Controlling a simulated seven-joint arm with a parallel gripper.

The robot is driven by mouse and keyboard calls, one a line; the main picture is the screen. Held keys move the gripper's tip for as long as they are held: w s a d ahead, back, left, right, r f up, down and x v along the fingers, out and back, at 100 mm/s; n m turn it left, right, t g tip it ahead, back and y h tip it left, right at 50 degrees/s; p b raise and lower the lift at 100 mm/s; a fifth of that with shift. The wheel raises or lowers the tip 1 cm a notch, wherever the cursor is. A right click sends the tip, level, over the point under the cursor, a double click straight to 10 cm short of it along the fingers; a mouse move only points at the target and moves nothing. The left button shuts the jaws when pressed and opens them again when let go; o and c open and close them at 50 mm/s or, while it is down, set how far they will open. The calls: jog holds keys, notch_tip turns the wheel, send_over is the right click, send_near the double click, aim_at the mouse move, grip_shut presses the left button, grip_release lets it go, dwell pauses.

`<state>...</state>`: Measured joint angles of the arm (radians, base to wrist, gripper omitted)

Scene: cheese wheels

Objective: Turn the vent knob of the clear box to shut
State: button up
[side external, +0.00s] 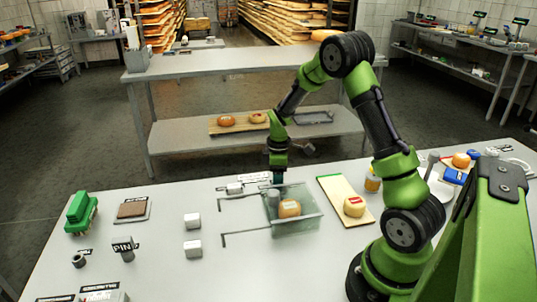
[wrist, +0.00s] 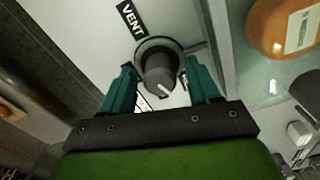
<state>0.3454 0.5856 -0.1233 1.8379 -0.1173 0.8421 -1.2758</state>
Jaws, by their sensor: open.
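The vent knob (wrist: 160,72) is a dark grey round knob with a white pointer mark, on a light panel beside the black VENT label (wrist: 132,18). The mark points toward the bottom of the wrist view. My gripper (wrist: 160,78) is open, with one teal finger on each side of the knob; I cannot tell if either touches it. In the side view my gripper (side external: 277,178) points down at the back left of the clear box (side external: 305,226). A second label beside the knob is mostly hidden by my gripper.
An orange cheese (side external: 289,208) sits in the clear box. A board (side external: 329,187) with another cheese (side external: 354,206) lies to its right. Two white blocks (side external: 193,249) stand to its left. Bare table lies in front.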

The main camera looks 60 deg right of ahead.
jog(key=c, duration=1)
jog(key=shift+c, duration=0.2)
jog(key=shift+m, duration=0.3)
jog(key=m, duration=0.4)
jog(key=shift+m, duration=0.3)
jog(key=m, duration=1.6)
jog(key=shift+m, duration=0.4)
